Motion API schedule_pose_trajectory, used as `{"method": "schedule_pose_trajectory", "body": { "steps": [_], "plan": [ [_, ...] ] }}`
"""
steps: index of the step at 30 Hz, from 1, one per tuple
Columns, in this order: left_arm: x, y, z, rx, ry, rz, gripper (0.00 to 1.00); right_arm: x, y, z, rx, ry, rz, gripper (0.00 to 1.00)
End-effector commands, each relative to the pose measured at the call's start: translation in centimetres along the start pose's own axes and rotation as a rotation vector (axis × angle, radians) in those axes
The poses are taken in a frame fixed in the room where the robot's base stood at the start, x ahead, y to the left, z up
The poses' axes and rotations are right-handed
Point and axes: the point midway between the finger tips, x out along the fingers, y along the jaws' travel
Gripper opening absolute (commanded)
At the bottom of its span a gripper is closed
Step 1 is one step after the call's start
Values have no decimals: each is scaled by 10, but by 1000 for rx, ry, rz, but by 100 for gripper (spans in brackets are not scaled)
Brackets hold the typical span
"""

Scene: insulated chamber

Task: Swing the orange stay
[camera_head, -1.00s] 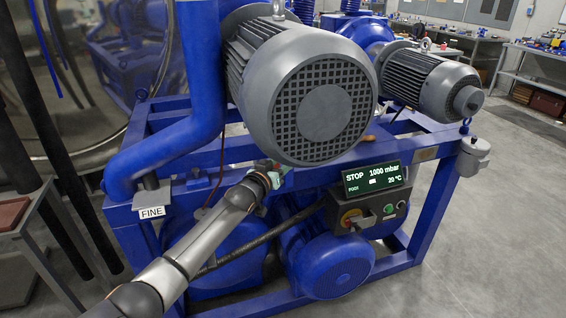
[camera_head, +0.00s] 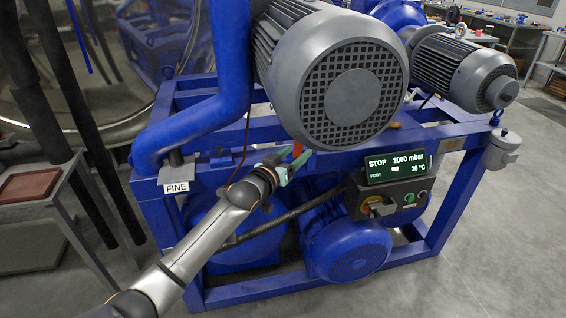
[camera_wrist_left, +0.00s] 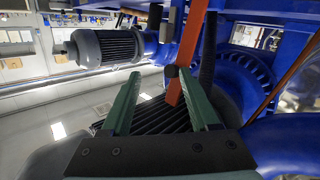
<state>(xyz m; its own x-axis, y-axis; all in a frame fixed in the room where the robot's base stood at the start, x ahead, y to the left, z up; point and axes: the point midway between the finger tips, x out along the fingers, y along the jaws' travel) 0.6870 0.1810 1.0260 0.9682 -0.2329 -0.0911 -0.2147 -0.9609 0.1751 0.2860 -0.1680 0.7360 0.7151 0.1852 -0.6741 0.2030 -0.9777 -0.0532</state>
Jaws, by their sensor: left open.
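The orange stay (camera_wrist_left: 190,55) is a flat orange-red bar in the left wrist view. It runs down from the top edge to a lower end near my right-hand finger, with a dark round knob beside it. In the head view only a small orange piece (camera_head: 297,149) shows, under the big grey motor. My left gripper (camera_head: 289,165) has green fingers and is at the blue frame beside that piece. In the left wrist view its fingers (camera_wrist_left: 161,76) are spread apart, and the bar's lower end appears between them, nearer the right-hand finger. I cannot tell whether they touch.
The big grey motor (camera_head: 345,90) overhangs close above the gripper. A control box with a display (camera_head: 396,167) reading STOP stands to its right. Open floor lies at the right.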

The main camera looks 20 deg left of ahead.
Motion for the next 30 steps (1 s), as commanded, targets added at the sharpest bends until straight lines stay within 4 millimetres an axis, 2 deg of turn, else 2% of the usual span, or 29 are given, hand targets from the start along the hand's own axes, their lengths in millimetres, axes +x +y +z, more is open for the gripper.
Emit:
{"method": "schedule_pose_trajectory", "body": {
  "steps": [6,12,24,28,30],
  "plan": [
    [-33,0,0,1,1,1,61,0,0,0,1,0,0,50],
    [-52,0,-1,2,2,0,61,0,0,0,1,0,0,50],
    [-59,0,-1,2,3,0,61,0,0,0,1,0,0,50],
    [-60,-2,2,50,6,-4,49,3,0,4,1,0,0,50],
    [-63,-7,8,183,17,-15,41,11,0,12,1,-1,-1,50]
  ]
}}
